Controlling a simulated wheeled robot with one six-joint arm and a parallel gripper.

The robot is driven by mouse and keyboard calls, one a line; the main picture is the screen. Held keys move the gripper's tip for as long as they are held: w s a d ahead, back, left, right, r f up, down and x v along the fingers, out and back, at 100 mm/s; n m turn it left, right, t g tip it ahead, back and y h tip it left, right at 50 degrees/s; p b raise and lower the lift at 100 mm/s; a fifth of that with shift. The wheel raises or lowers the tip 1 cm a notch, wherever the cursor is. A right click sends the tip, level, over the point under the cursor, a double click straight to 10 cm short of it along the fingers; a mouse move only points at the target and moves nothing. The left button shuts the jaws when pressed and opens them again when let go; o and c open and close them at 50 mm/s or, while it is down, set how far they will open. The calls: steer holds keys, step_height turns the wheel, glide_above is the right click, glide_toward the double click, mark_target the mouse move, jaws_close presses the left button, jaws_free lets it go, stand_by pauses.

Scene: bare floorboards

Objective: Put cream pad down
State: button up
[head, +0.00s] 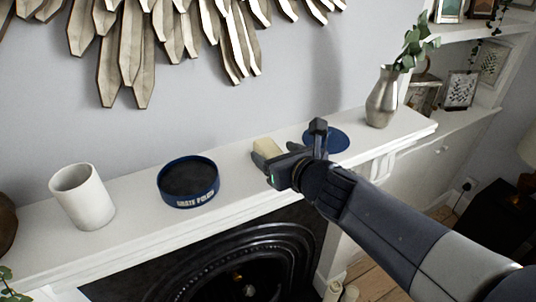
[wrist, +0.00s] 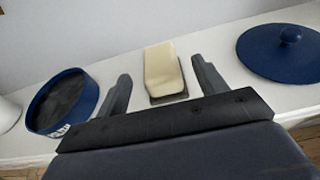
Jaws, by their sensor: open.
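The cream pad (wrist: 162,66) lies on the white mantel shelf, with a dark grey layer at its near lower edge. In the head view the cream pad (head: 266,146) shows partly, behind my gripper (head: 268,160). In the wrist view my gripper (wrist: 160,84) is open, with one finger on each side of the pad and gaps on both sides. The pad's far end stretches beyond the fingertips. Whether the fingers are level with it is hard to tell.
A round blue tin (head: 188,182) with dark contents stands left on the mantel (head: 130,216). Its blue knobbed lid (wrist: 284,50) lies to the right of the pad. A white cup (head: 82,196) stands further left, a silver vase (head: 382,98) further right. The wall is close behind.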

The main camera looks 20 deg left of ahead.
mark_target(271, 148)
steer(key=shift+x, duration=2.3)
steer(key=shift+r, duration=0.1)
steer(key=c, duration=1.2)
